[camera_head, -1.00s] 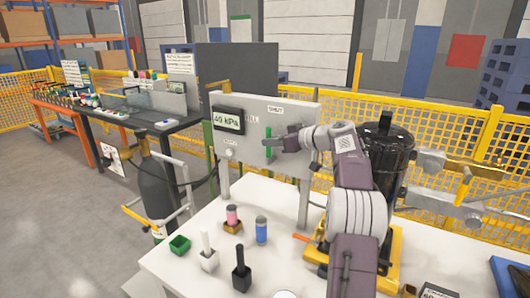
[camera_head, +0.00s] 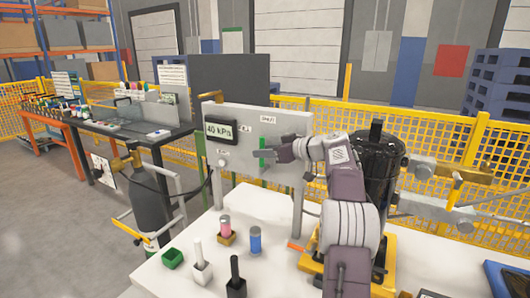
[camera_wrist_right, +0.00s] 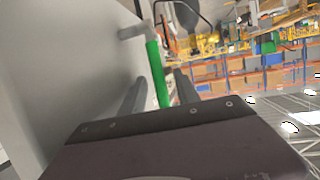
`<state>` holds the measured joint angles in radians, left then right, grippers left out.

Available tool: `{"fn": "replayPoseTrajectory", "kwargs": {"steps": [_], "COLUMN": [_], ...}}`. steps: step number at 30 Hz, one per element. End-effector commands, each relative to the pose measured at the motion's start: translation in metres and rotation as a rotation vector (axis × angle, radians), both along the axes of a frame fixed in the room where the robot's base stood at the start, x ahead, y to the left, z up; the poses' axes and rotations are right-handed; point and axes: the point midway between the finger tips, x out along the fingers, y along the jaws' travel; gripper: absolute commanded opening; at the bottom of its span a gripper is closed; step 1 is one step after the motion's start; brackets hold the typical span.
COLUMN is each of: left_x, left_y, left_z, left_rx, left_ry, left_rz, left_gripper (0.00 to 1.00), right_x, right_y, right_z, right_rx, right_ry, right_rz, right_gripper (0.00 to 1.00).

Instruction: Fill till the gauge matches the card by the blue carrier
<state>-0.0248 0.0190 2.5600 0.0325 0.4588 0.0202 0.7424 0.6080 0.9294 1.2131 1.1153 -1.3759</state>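The gauge (camera_head: 221,131) on the grey panel (camera_head: 290,122) reads 40 kPa. Below and right of it is an upright green lever (camera_head: 262,153). My right gripper (camera_head: 268,153) is at the lever; in the right wrist view the green lever (camera_wrist_right: 157,72) stands between the two fingers (camera_wrist_right: 160,92). Whether the fingers press on it is unclear. A card (camera_head: 432,293) is cut off at the bottom edge, its figure unreadable, left of the blue carrier (camera_head: 508,279) at the right edge. My left gripper is out of view.
On the white table stand a green cup (camera_head: 173,258), a white-handled block (camera_head: 201,268), a black one (camera_head: 236,280), a pink cylinder (camera_head: 226,225) and a blue one (camera_head: 255,240). The black compressor tank (camera_head: 383,160) is right of my arm. A dark gas cylinder (camera_head: 150,205) stands left.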

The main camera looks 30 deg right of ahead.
Motion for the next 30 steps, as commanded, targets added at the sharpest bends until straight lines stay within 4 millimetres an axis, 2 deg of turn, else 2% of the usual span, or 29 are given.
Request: {"fn": "replayPoseTrajectory", "kwargs": {"steps": [9, 13, 30], "left_x": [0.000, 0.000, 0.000], "left_y": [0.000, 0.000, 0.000], "left_z": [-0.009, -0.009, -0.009], "left_rx": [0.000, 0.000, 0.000], "left_ry": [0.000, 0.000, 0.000], "left_rz": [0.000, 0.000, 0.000], "left_gripper": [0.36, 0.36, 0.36], "right_x": [-0.058, -0.074, -0.078], "right_y": [-0.021, -0.026, -0.027], "right_z": [0.018, 0.024, 0.026], "right_rx": [-0.002, -0.001, 0.000], "right_ry": [-0.001, -0.001, 0.001], "right_rz": [-0.003, -0.002, 0.001], "right_gripper": [0.38, 0.38, 0.38]}}
